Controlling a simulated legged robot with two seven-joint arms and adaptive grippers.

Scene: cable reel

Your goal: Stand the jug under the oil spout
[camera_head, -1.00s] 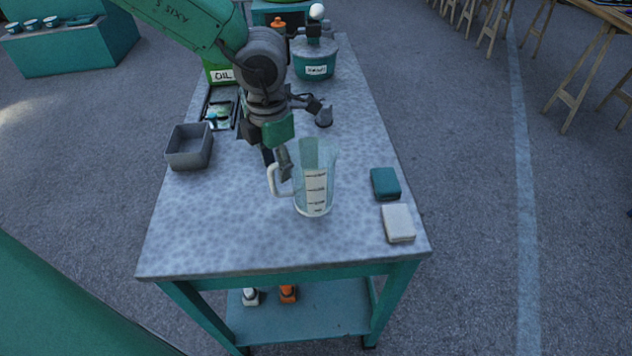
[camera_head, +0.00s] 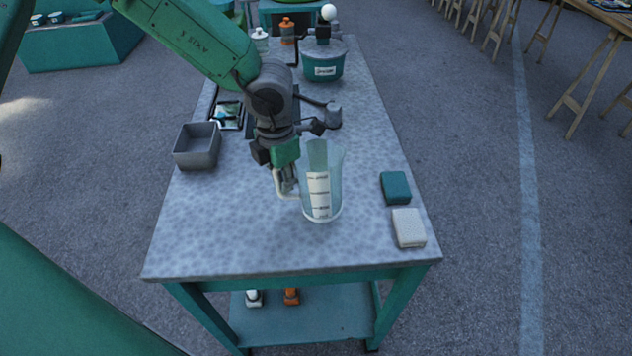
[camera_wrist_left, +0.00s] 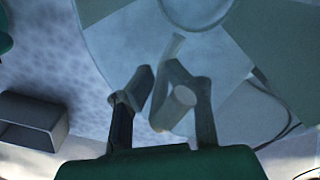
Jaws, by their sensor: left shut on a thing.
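The clear measuring jug (camera_head: 322,190) with a white handle and dark scale marks stands upright near the middle of the table; I cannot tell whether its base touches the top. My left gripper (camera_head: 285,184) is shut on the jug's handle, on the jug's left side. In the left wrist view the handle (camera_wrist_left: 182,103) lies between the two dark fingers, with the jug's clear wall (camera_wrist_left: 115,45) beyond. The oil spout is hidden behind my left arm. My right gripper is not in view.
A grey open box (camera_head: 198,147) sits at the table's left edge. A lidded green pot (camera_head: 322,67) stands at the back. A teal block (camera_head: 396,187) and a white block (camera_head: 408,228) lie at the right edge. The table's front (camera_head: 230,245) is clear.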

